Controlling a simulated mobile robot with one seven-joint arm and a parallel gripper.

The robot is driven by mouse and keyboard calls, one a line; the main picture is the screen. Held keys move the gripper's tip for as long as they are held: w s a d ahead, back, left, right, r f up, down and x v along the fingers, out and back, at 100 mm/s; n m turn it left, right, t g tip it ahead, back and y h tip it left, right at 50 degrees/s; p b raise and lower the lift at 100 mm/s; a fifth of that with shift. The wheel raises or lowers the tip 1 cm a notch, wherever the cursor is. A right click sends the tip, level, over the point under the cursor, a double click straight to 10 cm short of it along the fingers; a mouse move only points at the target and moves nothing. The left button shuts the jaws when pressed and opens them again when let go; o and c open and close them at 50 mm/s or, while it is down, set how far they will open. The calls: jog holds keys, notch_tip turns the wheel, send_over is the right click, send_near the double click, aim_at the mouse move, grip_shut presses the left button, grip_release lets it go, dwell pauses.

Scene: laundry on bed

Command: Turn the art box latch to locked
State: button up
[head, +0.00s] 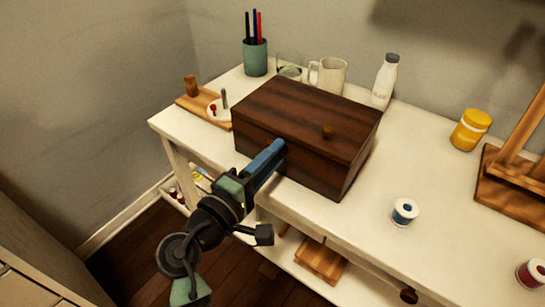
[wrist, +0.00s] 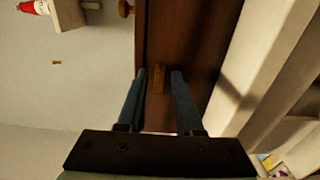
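I cannot tell whether the tips touch the box.
Behind the box stand a mug (head: 329,76), a white bottle (head: 384,82) and a green pencil cup (head: 255,57). A wooden board (head: 190,104) lies at the left. A blue thread spool (head: 404,211), a yellow jar (head: 471,129) and a wooden stand (head: 510,178) are at the right.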

grip_shut()
dwell(1.5)
